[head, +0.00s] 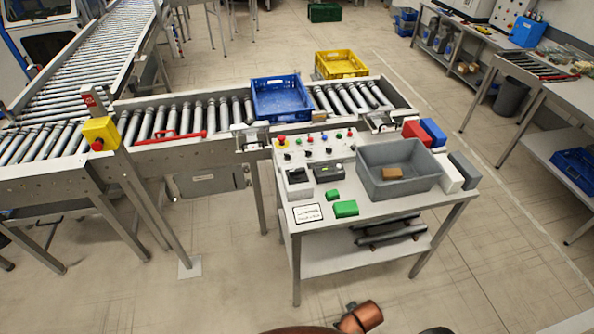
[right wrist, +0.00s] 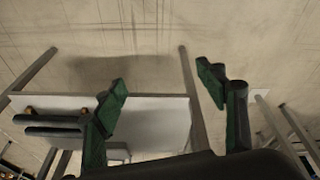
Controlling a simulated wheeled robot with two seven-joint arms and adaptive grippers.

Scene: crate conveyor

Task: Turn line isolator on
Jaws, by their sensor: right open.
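The line isolator is not something I can pick out for sure. The control panel (head: 317,147) on the workbench carries a red mushroom button on yellow, several small coloured buttons and several black knobs, too small to read. A grey box (head: 205,179) with a pale label hangs under the conveyor, left of the bench. My right gripper (right wrist: 162,80) is open and empty in the right wrist view, its two dark green fingers spread apart. It touches nothing that I can see. My left gripper is not in view.
The workbench (head: 306,241) bears a grey bin (head: 432,163) and small coloured blocks. Its lower shelf (head: 335,259), with spare rollers, also shows in the right wrist view (right wrist: 165,122). A blue crate (head: 283,101) sits on the conveyor. The floor before the bench is clear.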

